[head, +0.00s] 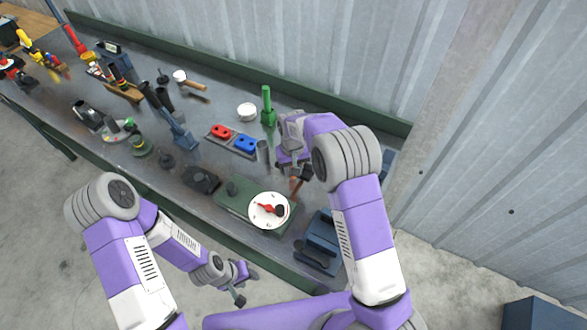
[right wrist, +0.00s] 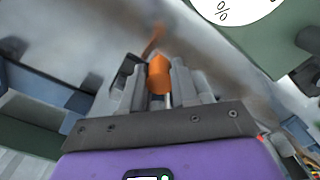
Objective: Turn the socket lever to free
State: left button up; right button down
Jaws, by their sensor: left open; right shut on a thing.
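My right gripper (head: 290,166) is over the bench. In the right wrist view its fingers (right wrist: 160,82) are shut on an orange piece (right wrist: 159,74). A narrow orange-brown part extends beyond the fingertips, blurred. The orange-brown piece (head: 295,186) also shows below that gripper in the head view, just behind the white dial. I cannot tell for certain whether this is the socket lever or which way it is set. The white dial (head: 258,220) with a red pointer sits on a green box (head: 233,202). My left gripper (head: 246,287) is open and empty, in front of the bench.
A dark blue block (head: 322,232) stands right of the green box. A tray with red (head: 221,132) and blue (head: 246,143) pieces, a green upright tool (head: 268,106) and a white round item (head: 247,112) lie behind. Many tools crowd the left. A raised green edge runs along the back.

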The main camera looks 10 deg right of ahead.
jog(key=c, duration=0.8)
grip_release()
jog(key=shift+w, duration=0.1)
jog(key=shift+c, duration=0.2)
jog(key=shift+r, duration=3.8)
